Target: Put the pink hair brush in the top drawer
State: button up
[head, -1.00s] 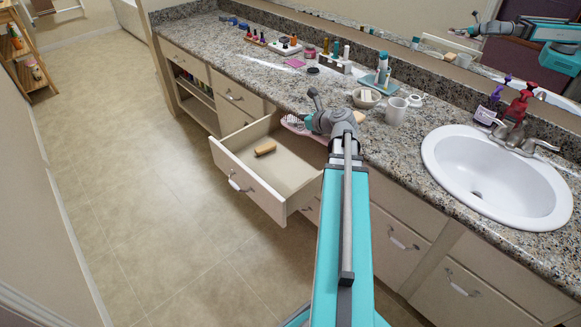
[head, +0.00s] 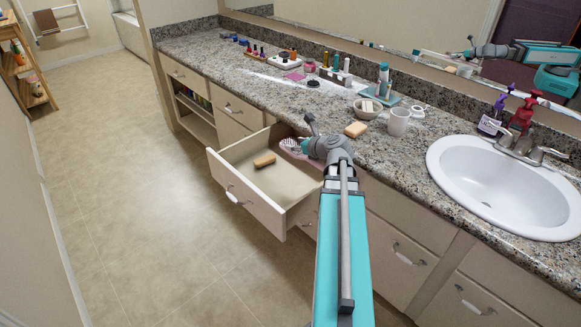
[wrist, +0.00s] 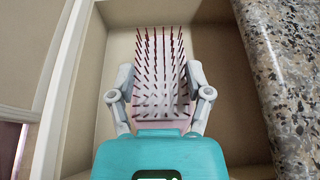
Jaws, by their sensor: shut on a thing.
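The pink hair brush (head: 291,148) is held in my gripper (head: 307,147), over the back right part of the open top drawer (head: 238,183). In the wrist view the hair brush (wrist: 160,75) has its bristles facing the camera, and the fingers of my gripper (wrist: 160,98) close on both its sides. The drawer's inside (wrist: 113,50) shows around and below it. My arm hides part of the drawer's right side. I cannot tell how high the brush is above the drawer floor.
The granite counter (head: 270,92) edge runs close beside my gripper. The drawer's front half is mostly free.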

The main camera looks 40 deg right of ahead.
jog(key=w+d+f+b, duration=0.5)
jog(key=w+f+b, duration=0.4)
jog(key=w, duration=0.2)
jog(key=shift+w+d, duration=0.35)
jog(key=shift+w, duration=0.05)
jog(key=shift+w+d+f+b, duration=0.1)
jog(key=shift+w+f+b, duration=0.1)
jog(key=shift+f+b, duration=0.85)
jog(key=shift+w+d+f+b, duration=0.1)
jog(key=shift+w+f+b, duration=0.05)
jog(key=shift+f+b, duration=0.8)
jog(key=shift+f+b, duration=0.4)
jog(key=shift+f, duration=0.05)
jog(key=o, duration=1.2)
jog(key=shift+r, duration=0.2)
